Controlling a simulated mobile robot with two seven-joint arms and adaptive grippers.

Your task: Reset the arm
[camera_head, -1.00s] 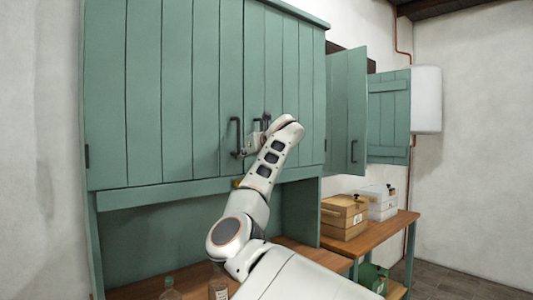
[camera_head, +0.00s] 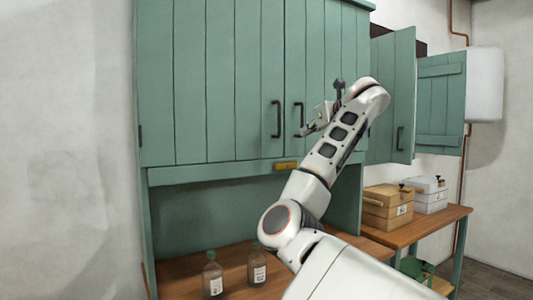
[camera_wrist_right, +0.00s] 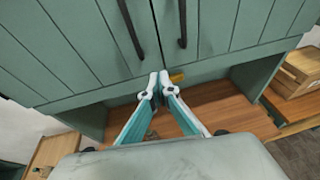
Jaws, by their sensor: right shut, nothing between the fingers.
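My right arm reaches up from the bottom of the head view. Its gripper (camera_head: 308,129) is in front of the closed green cabinet doors, beside the right black handle (camera_head: 299,117). The left black handle (camera_head: 276,118) is further left. In the right wrist view the fingers (camera_wrist_right: 158,80) are together with nothing between them. They are below the two door handles, near a small yellow piece (camera_wrist_right: 177,77) on the cabinet's lower edge. That yellow piece (camera_head: 286,166) also shows in the head view. I cannot tell how close the fingertips are to the door. My left gripper is out of view.
Two bottles (camera_head: 212,276) (camera_head: 257,267) stand on the wooden counter (camera_head: 180,287) below the cabinet. A wooden box (camera_head: 388,205) and a white box (camera_head: 430,194) are on a side table at right. An open green door (camera_head: 392,100) stands behind my forearm.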

